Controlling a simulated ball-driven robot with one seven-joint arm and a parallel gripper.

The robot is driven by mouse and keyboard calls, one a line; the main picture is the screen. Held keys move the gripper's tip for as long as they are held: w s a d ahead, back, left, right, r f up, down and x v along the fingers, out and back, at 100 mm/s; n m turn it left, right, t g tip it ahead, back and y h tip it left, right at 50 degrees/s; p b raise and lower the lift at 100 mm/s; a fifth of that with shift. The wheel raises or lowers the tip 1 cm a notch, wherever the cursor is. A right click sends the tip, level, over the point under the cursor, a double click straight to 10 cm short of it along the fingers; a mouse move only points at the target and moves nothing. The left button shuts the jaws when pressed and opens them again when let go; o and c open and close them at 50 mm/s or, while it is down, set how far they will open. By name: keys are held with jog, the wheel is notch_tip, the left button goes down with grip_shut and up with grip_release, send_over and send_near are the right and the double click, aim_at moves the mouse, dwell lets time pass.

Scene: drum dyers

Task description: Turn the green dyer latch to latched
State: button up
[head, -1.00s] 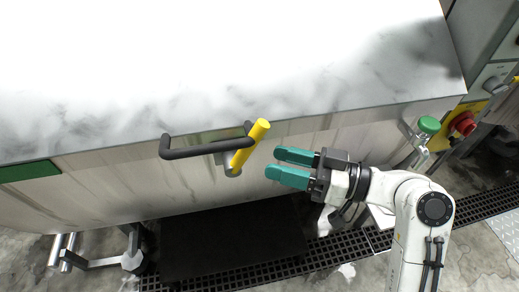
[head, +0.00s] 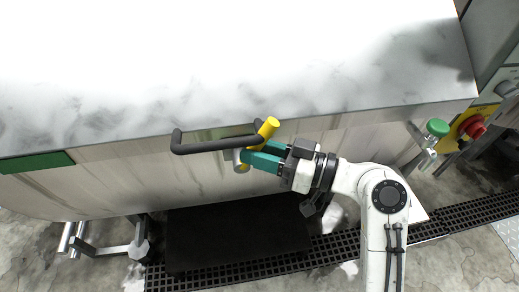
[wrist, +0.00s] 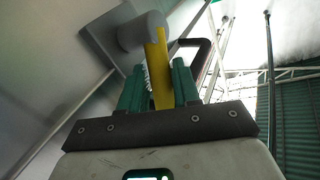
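The dyer latch is a yellow lever (head: 268,128) on the front of a steel machine with a green strip (head: 36,162). It leans up and to the right from a grey pivot (head: 238,157), beside a dark bar handle (head: 205,147). My gripper (head: 258,158) has its two teal fingers at the lever's lower part. In the wrist view the yellow lever (wrist: 160,75) stands between the fingers (wrist: 158,85), one on each side. Any gap between fingers and lever is too small to tell. Part of the lever is hidden behind the fingers in the head view.
The machine's pale top (head: 230,75) fills the back, with its edge just above the lever. A green-knobbed lever (head: 437,128) and a red button (head: 474,127) are at the right. A dark platform (head: 235,235) and floor grating (head: 430,230) lie below.

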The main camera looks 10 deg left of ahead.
grip_shut()
jog(key=shift+s+a+r+n+h+p, duration=0.1)
jog(key=shift+a+r+n+h+p, duration=0.15)
jog(key=shift+r+h+p, duration=0.2)
jog(key=shift+s+a+n+h+p, duration=0.1)
jog(key=shift+a+n+h+p, duration=0.3)
jog(key=shift+h+p, duration=0.35)
jog(key=shift+d+f, duration=0.1)
jog(key=shift+o, duration=2.1)
grip_release()
